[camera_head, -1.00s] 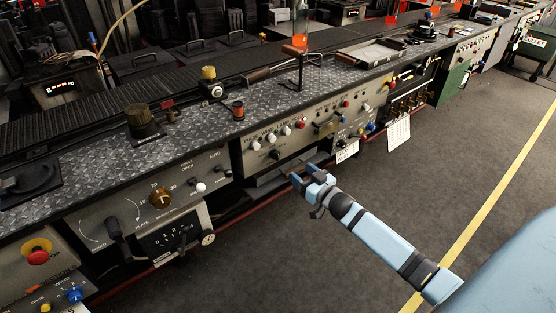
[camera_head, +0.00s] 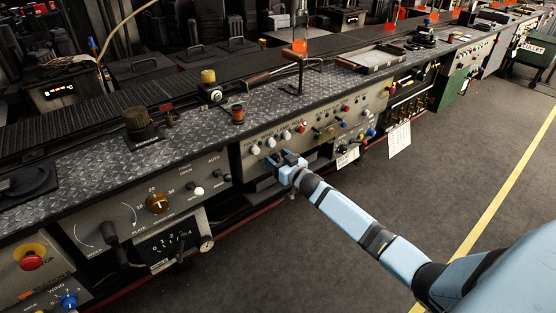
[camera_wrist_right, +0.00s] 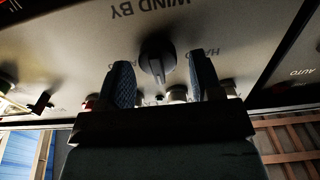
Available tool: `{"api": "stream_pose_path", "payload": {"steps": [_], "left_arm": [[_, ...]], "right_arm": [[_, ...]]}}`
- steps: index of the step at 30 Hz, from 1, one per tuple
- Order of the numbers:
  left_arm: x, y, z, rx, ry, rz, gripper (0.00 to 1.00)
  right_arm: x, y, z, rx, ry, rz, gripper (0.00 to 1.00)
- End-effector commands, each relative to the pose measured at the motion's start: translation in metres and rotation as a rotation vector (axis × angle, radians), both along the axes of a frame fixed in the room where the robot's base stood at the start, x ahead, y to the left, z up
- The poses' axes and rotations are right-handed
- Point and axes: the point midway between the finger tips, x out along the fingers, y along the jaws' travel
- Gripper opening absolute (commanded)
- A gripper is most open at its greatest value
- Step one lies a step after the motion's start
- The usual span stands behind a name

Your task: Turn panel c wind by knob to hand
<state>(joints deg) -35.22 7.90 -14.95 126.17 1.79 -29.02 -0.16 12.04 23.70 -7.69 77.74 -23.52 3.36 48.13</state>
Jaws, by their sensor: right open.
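The wind by knob (camera_wrist_right: 157,58) is a dark round knob with a pointer ridge on a grey panel (camera_wrist_right: 60,40). It shows in the right wrist view under upside-down "WIND BY" lettering, with part of "HAND" to its right. My right gripper (camera_wrist_right: 161,75) is open, with one blue ribbed finger on each side of the knob. No clear contact shows. In the head view, my right gripper (camera_head: 283,162) is at the front of the panel (camera_head: 245,161) and hides the knob. My left gripper is not in view.
White knobs (camera_head: 270,142) sit in a row above my right gripper on the same panel. A ledge (camera_head: 262,188) juts out below it. A panel with a brown knob (camera_head: 157,203) stands to the left. The floor (camera_head: 400,190) in front is clear.

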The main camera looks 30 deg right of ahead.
Motion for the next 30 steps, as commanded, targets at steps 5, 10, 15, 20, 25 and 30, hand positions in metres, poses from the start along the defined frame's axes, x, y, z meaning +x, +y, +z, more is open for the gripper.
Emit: {"api": "stream_pose_path", "payload": {"steps": [5,10,15,20,25,30], "left_arm": [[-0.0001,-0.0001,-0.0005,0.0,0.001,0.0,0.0],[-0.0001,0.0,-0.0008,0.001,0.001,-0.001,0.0],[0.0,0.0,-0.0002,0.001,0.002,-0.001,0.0],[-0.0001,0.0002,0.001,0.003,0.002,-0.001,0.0],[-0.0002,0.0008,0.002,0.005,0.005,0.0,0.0],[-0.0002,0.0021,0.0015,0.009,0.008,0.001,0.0]], "right_arm": [[-0.0002,0.0002,0.0,0.0,0.0,0.0,0.3],[-0.0003,0.0002,0.0,0.0,0.0,0.0,0.12],[-0.0003,0.0005,0.0003,-0.017,-0.001,0.0,0.12],[-0.0004,0.0012,0.0006,-0.076,-0.006,0.0,0.12],[-0.0005,0.003,0.0007,-0.187,-0.016,0.0,0.12],[-0.0007,0.0051,0.0,-0.334,-0.027,0.001,0.12]]}}
